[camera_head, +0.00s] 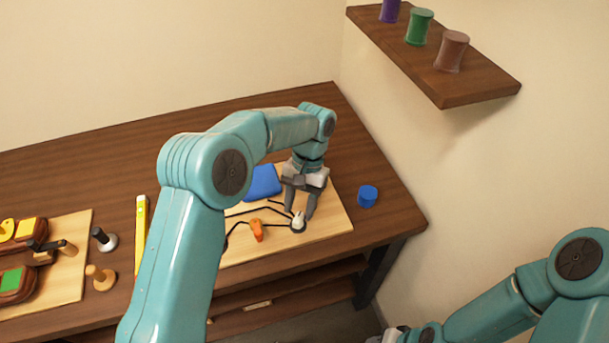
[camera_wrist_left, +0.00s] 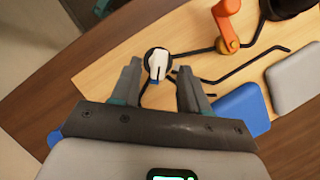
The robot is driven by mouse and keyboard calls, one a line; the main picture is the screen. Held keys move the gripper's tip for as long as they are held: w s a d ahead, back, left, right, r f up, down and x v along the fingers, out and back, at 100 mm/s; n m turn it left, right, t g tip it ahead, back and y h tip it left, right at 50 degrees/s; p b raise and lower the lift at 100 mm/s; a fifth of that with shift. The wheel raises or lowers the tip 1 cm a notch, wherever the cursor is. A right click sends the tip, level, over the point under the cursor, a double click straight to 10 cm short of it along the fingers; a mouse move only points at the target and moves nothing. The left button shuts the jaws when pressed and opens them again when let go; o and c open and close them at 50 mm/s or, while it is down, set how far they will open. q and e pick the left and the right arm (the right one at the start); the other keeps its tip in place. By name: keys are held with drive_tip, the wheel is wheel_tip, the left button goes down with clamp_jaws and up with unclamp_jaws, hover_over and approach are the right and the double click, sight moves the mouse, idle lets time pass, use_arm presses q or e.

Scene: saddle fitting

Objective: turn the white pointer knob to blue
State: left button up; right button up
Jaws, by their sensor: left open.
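The white pointer knob (camera_head: 298,222) sits on a dark round base near the right end of a light wooden board (camera_head: 336,222). In the left wrist view the knob (camera_wrist_left: 157,62) stands between the fingertips, with a small blue mark (camera_wrist_left: 155,81) at its edge nearest the gripper. My left gripper (camera_head: 300,211) is open and points down over the knob, one finger on each side. In the left wrist view the left gripper (camera_wrist_left: 159,68) shows gaps beside the knob. My right arm enters at lower right; its fingers are not visible.
An orange lever (camera_head: 257,231), dark rods and a blue pad (camera_head: 262,182) are on the board. A grey pad (camera_wrist_left: 293,78) lies beside the blue one. A blue cylinder (camera_head: 368,197) stands to the right. A shelf (camera_head: 470,83) with spools hangs on the wall.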

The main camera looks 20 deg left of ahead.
use_arm(q)
drive_tip(key=p+v, duration=0.4)
drive_tip(key=v, duration=1)
drive_tip(key=shift+r, duration=0.15)
